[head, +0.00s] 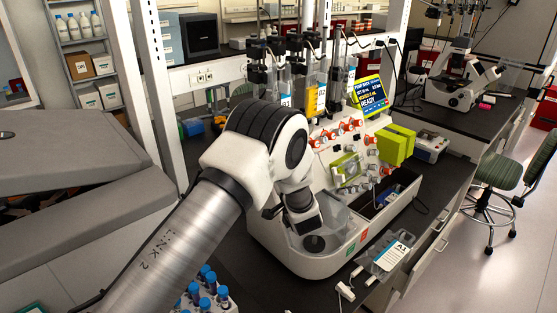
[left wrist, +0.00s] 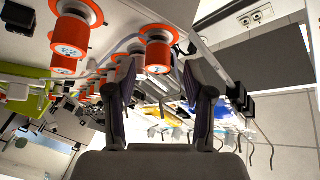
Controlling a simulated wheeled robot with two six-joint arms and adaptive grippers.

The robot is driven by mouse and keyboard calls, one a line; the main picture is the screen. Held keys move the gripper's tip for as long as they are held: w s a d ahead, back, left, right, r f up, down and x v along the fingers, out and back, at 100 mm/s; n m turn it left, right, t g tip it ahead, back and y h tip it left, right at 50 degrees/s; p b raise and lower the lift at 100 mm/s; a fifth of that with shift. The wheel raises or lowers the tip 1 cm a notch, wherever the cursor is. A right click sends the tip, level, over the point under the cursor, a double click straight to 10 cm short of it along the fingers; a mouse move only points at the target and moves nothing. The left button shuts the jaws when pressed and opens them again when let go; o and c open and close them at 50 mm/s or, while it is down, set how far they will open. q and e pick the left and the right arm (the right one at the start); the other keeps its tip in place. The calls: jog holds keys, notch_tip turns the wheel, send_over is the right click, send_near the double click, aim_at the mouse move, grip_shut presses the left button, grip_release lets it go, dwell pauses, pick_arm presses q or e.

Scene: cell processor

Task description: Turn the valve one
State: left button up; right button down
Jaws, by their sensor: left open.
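The cell processor (head: 262,232) is a white machine on the dark bench, with a row of orange-rimmed valves (head: 328,135) across its sloped front panel. My left arm reaches in front of it and hides part of the panel. My left gripper is hidden behind my arm in the head view. In the left wrist view my left gripper (left wrist: 160,68) is open and empty. An orange valve (left wrist: 158,52) shows between and beyond its fingertips; I cannot tell the exact gap. More orange valves (left wrist: 74,36) show at the upper left. I cannot tell which is valve one. My right gripper is not in view.
A lit screen (head: 371,91) reads READY. Hanging bags (head: 316,98) stand above the panel. Blue-capped tubes (head: 207,283) stand at the front left, and a bag labelled A1 (head: 391,253) lies at the right. A microscope (head: 462,82) stands on the far bench.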

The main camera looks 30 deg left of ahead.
pick_arm(q)
jog(key=shift+w+a+f, duration=0.35)
jog(key=shift+w+a, duration=0.35)
jog(key=shift+a, duration=0.05)
jog(key=shift+s+d+r, duration=0.1)
jog(key=shift+d, duration=0.1)
jog(key=shift+c, duration=0.4)
jog(key=shift+s+d+r, duration=0.1)
jog(key=shift+d+r, duration=0.05)
grip_shut()
jog(key=n+y+b, duration=0.1)
jog(key=b, duration=0.1)
jog(key=shift+n+b, duration=0.3)
jog(key=shift+n, duration=0.1)
jog(key=shift+o, duration=0.4)
grip_release()
jog(key=shift+f, duration=0.2)
